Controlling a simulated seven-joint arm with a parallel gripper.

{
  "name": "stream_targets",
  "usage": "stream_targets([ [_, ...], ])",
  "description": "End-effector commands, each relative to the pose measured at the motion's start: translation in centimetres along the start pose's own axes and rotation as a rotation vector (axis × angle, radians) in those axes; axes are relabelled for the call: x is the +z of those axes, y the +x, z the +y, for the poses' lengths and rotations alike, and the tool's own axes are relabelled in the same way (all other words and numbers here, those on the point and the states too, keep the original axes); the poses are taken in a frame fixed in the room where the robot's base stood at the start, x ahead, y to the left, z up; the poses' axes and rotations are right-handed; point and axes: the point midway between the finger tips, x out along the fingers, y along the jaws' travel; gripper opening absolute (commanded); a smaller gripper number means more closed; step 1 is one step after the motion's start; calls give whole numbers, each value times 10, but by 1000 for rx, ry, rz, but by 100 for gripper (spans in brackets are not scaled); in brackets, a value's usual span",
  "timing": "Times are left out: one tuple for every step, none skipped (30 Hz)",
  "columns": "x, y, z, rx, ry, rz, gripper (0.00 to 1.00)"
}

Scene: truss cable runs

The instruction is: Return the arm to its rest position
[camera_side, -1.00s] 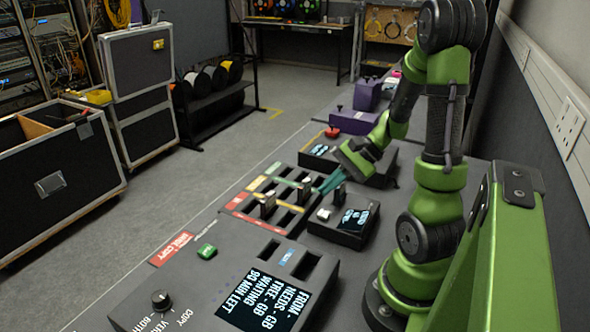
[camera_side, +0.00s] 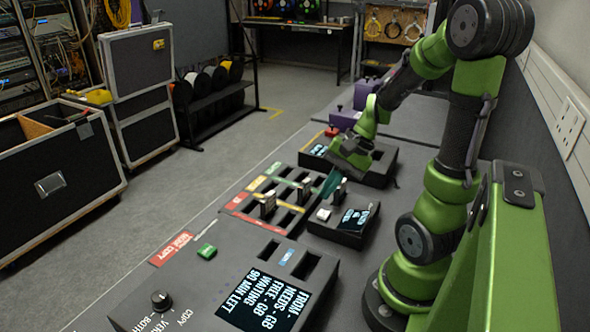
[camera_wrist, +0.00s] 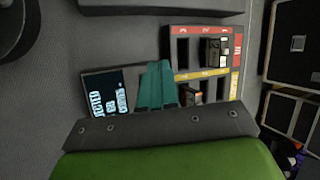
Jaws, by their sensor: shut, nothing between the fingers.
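My green arm stands at the right of the side view, bent over the bench. My gripper (camera_side: 331,184) has teal fingers pointing down, above the bench between the slotted tray and the small display box. In the wrist view my gripper (camera_wrist: 156,86) shows its two teal fingers side by side, shut and empty. The slotted tray (camera_side: 232,207) has red, yellow and green strips and holds a few upright dark pieces. It also shows in the wrist view (camera_wrist: 182,50), with a dark block standing in one slot.
A small display box (camera_side: 352,218) stands right of the tray, and another box (camera_side: 380,170) lies behind the gripper. A large console (camera_side: 262,300) with a lit screen and knob is in front. Purple blocks (camera_side: 343,118) stand farther back. Flight cases (camera_side: 60,170) stand on the floor at left.

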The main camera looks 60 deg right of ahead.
Motion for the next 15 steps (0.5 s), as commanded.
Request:
stream_targets([
  [17, -3, -12, 29, -132, 44, 0],
  [25, -5, -18, 46, -205, 71, 0],
  [37, -7, -25, 63, -305, 109, 0],
  [47, -10, -31, 69, -383, 140, 0],
  [57, -13, -38, 72, -461, 170, 0],
  [71, -16, -45, 70, -564, 208, 0],
  [82, -20, -51, 63, -639, 236, 0],
  [92, -22, -56, 55, -709, 260, 0],
  [106, -27, -61, 39, -796, 290, 0],
  [116, -30, -65, 25, -855, 307, 0],
  [126, -32, -67, 12, -909, 321, 0],
  [138, -36, -70, -8, -971, 335, 0],
  [146, -38, -71, -20, -1011, 340, 0],
  [153, -39, -72, -32, -1043, 342, 0],
  [161, -41, -72, -48, -1075, 341, 0],
])
